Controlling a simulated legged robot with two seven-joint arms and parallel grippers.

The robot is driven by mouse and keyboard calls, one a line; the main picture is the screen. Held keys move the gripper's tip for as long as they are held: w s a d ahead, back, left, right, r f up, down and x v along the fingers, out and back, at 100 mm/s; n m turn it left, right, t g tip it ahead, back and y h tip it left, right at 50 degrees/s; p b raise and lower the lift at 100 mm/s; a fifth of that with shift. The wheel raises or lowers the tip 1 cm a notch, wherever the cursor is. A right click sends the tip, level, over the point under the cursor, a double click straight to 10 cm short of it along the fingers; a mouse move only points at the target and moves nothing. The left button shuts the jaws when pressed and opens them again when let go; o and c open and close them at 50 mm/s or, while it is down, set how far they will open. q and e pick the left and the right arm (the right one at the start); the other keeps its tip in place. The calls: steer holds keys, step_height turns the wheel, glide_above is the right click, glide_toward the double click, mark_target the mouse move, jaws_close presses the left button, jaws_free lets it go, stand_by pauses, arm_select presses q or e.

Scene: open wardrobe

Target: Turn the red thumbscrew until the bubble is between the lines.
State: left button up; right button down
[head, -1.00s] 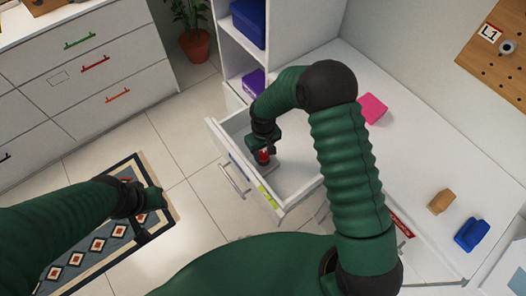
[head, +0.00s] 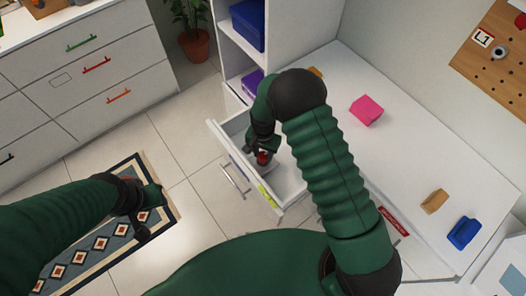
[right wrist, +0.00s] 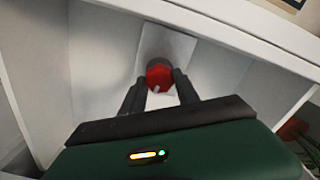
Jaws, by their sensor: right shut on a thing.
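The red thumbscrew (head: 264,158) is inside an open white drawer (head: 290,187). It also shows in the right wrist view (right wrist: 159,76), on a pale plate (right wrist: 172,45). My right gripper (head: 261,150) is shut on the thumbscrew, with one dark finger on each side of it in the right wrist view (right wrist: 158,91). A yellow-green strip (head: 266,195), perhaps the level, lies along the drawer's front edge. Its bubble and lines are too small to make out. My left gripper (head: 147,222) hangs over the patterned rug, away from the drawer; its jaws are unclear.
A white worktop to the right carries a pink block (head: 366,110), a tan piece (head: 434,201) and a blue piece (head: 464,233). Shelves with a blue box (head: 247,22) stand behind the drawer.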

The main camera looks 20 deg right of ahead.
steer(key=m+p, duration=0.1)
steer(key=m, duration=0.3)
steer(key=shift+r+m+p, duration=0.15)
steer(key=shift+m+p, duration=0.15)
steer(key=m+p, duration=0.1)
steer(key=m, duration=0.3)
steer(key=shift+m+p, duration=0.3)
steer(key=m+p, duration=0.1)
steer(key=m, duration=0.3)
steer(key=shift+m+p, duration=0.75)
steer(key=shift+m, duration=1.15)
steer(key=c, duration=1.2)
jaws_free()
steer(key=shift+c, duration=0.2)
steer(key=o, duration=0.3)
steer(key=shift+o, duration=0.2)
